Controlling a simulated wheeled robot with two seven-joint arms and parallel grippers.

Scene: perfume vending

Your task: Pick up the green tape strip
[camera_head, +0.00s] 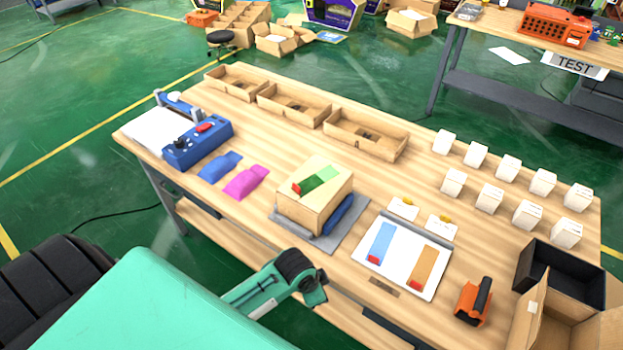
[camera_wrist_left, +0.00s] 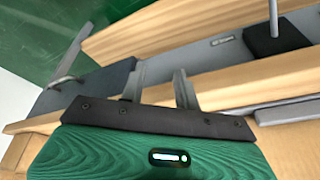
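The green tape strip (camera_head: 319,180) lies on top of a wooden box (camera_head: 308,212), dark green toward one end and lighter green at the other, with a red tip at its left. The box stands on a grey mat (camera_head: 342,236) near the table's front edge. My teal arm reaches in from the lower left and ends in a dark part in front of the box, apart from it; its fingers are not clear there. In the left wrist view my left gripper (camera_wrist_left: 160,82) has its two grey fingers apart with nothing between them. The strip is not seen there. My right gripper is not in view.
A white board (camera_head: 403,278) with a blue strip and an orange strip lies right of the mat. Pink (camera_head: 246,182) and blue (camera_head: 220,167) pieces lie left of the box. Wooden trays (camera_head: 366,150) stand behind, several white boxes (camera_head: 489,198) at right.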

